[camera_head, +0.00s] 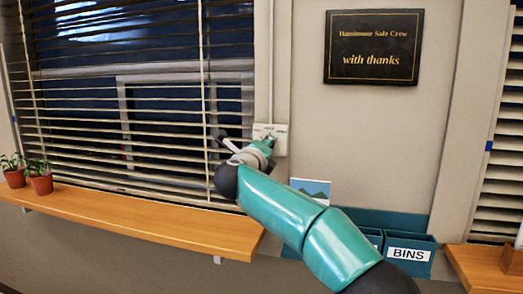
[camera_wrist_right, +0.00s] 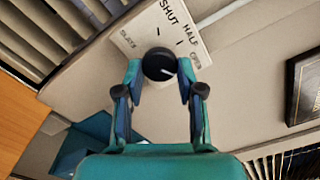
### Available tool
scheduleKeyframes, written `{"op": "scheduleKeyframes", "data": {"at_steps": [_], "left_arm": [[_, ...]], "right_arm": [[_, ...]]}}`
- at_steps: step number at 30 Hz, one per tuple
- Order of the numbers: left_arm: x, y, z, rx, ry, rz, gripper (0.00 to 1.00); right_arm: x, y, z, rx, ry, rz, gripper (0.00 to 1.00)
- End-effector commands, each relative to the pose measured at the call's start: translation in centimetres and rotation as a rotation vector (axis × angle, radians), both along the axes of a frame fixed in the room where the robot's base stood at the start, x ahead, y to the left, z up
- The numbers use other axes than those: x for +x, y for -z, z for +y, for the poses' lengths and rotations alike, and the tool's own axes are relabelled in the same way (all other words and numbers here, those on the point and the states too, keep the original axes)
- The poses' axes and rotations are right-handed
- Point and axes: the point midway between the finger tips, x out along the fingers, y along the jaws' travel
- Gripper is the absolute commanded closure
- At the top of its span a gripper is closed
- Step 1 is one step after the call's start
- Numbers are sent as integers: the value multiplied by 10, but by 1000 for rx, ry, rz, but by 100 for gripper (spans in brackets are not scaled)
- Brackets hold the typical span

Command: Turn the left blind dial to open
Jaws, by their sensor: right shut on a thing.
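The left blind dial is a round black knob (camera_wrist_right: 156,58) on a pale plate (camera_wrist_right: 135,38) marked SLATS, SHUT, HALF and OPEN. Its white mark shows at the knob's lower right, on the side of the word OPEN. My right gripper (camera_wrist_right: 159,70) is shut on the knob, one finger on each side. In the head view the plate (camera_head: 282,139) is on the wall right of the left blind (camera_head: 160,122), and my right gripper (camera_head: 265,143) hides the knob. Dark window shows through gaps between the blind's slats. My left gripper is in neither view.
A wooden sill (camera_head: 150,220) with two potted plants (camera_head: 40,184) runs below the blind. Teal bins (camera_head: 408,250) and a small picture card (camera_head: 313,190) are near my right arm. A black plaque (camera_head: 373,47) hangs above. Another blind (camera_head: 503,150) is at far right.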

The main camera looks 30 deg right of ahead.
Motion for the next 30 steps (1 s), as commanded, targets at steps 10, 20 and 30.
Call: {"op": "scheduleKeyframes", "data": {"at_steps": [10, 20, 30], "left_arm": [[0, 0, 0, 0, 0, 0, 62], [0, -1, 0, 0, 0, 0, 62], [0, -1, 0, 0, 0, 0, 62]], "right_arm": [[-1, -2, -2, -4, 4, -3, 38], [-5, -1, 5, -2, 0, 1, 38], [-42, -1, 49, -4, -3, 0, 38]]}}
